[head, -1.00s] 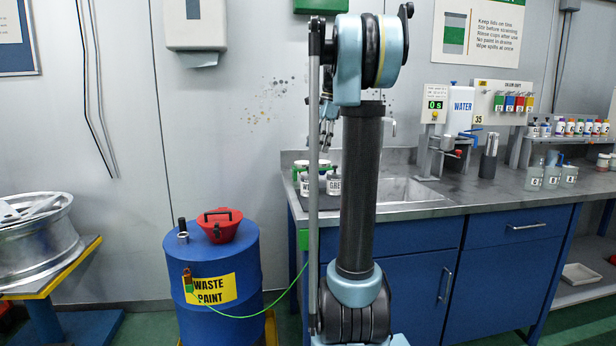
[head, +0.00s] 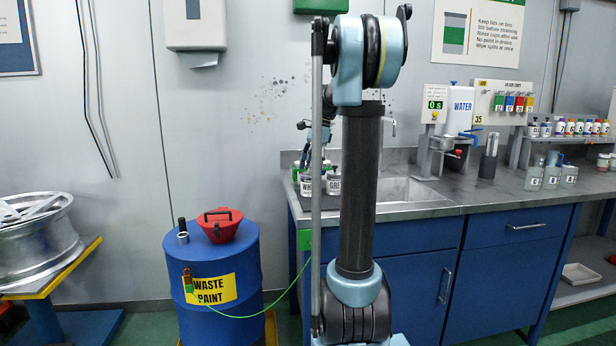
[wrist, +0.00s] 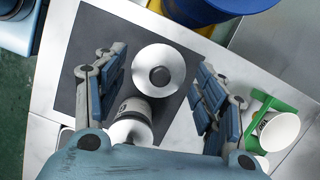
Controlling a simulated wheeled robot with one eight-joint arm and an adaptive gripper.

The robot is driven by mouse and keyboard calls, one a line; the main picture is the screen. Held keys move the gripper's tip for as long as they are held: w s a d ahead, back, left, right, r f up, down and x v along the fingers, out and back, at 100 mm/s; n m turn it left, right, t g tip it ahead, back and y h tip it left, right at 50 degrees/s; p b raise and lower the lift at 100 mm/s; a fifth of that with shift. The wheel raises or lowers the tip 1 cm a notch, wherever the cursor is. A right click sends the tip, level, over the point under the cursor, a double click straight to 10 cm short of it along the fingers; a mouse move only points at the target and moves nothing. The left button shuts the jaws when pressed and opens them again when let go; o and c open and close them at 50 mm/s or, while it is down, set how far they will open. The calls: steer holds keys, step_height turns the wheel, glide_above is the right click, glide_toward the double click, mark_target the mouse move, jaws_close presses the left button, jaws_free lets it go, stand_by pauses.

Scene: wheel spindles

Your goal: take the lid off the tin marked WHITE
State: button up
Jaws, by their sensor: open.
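Two labelled tins stand side by side on the bench in the head view. The left one, marked "WH…" (head: 306,186), is the WHITE tin, partly cut off by my arm. The right one is the GREY tin (head: 334,184). The wrist view shows two round pale lids with dark knobs, one upper (wrist: 159,70) and one lower (wrist: 130,130); no name is readable there. The upper lid seems to be the WHITE tin's, being nearer the drum. My gripper (wrist: 155,64) is open and empty, its fingers either side of the upper lid. In the head view my gripper (head: 322,148) is just above the tins, partly hidden.
A white cup (wrist: 279,131) sits by a green holder (wrist: 258,108) right of my right finger. The tins stand on a dark mat (wrist: 82,40). A blue waste drum (head: 212,275) stands left of the bench. The sink (head: 405,190) lies right of the tins.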

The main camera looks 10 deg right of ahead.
steer(key=c, duration=0.7)
steer(key=shift+r, duration=0.1)
